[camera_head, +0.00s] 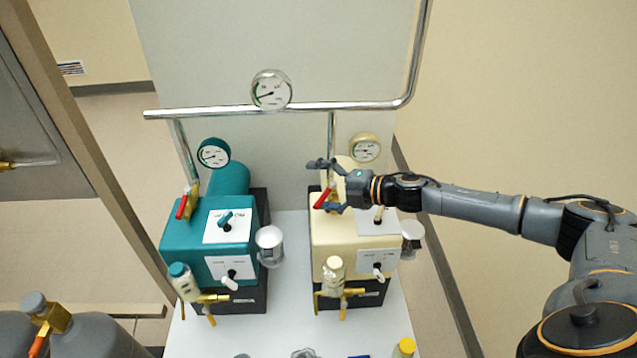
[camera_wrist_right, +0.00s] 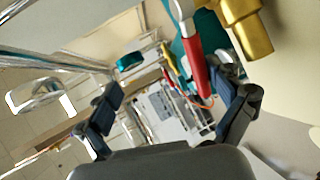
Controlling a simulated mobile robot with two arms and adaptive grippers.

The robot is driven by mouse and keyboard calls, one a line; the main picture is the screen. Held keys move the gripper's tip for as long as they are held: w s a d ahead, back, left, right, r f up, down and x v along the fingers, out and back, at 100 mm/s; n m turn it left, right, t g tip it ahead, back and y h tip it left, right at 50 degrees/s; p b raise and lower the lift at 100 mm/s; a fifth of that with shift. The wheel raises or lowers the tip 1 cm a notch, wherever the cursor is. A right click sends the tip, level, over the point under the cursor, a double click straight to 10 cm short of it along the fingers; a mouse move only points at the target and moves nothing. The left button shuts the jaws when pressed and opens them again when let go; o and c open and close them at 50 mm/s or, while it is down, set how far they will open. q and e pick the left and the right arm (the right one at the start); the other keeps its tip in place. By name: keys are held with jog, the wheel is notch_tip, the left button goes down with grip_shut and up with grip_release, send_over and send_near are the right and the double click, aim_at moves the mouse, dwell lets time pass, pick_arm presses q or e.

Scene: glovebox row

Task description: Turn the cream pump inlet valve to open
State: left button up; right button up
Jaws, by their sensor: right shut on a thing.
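The cream pump (camera_head: 352,234) stands on the right of the white bench. Its inlet valve has a red lever (camera_head: 321,199) on a brass body, below the pipe that drops from the manifold. The lever slants down to the left. My right gripper (camera_head: 320,186) reaches in from the right and is shut on the lever, one finger above it and one below. In the right wrist view, the red lever (camera_wrist_right: 197,88) lies between the fingers, nearer the right one; the brass valve body (camera_wrist_right: 247,28) is at top right. My left gripper is not in view.
A teal pump (camera_head: 205,232) with its own red lever (camera_head: 181,207) stands to the left. Gauges and the steel manifold pipe (camera_head: 350,106) are behind.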

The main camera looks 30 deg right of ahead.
jog(key=shift+s+a+r, duration=0.1)
jog(key=shift+r, duration=0.8)
jog(key=shift+c, duration=0.8)
jog(key=shift+s+d, duration=0.2)
jog(key=shift+d, duration=0.05)
jog(key=shift+c, duration=0.4)
jog(key=shift+s+d+b, duration=0.15)
jog(key=shift+d+b, duration=0.25)
jog(key=shift+d, duration=0.05)
jog(key=shift+c, duration=0.3)
jog(key=shift+o, duration=0.3)
jog(key=shift+s+d+r+b, duration=0.2)
jog(key=shift+s+d+b, duration=0.25)
jog(key=shift+s+d, duration=0.4)
jog(key=shift+b+v, duration=0.3)
jog(key=shift+v, duration=0.65)
jog(key=c, duration=0.4)
jog(key=s+d+b, duration=0.1)
jog(key=d+b, duration=0.1)
jog(key=b, duration=0.1)
jog(key=s+d+b, duration=0.2)
jog(key=d+b, duration=0.1)
jog(key=s+d+r+b, duration=0.1)
jog(key=s+d+b, duration=0.1)
jog(key=d+b, duration=0.1)
jog(key=shift+s+d+r, duration=0.2)
jog(key=shift+r, duration=0.05)
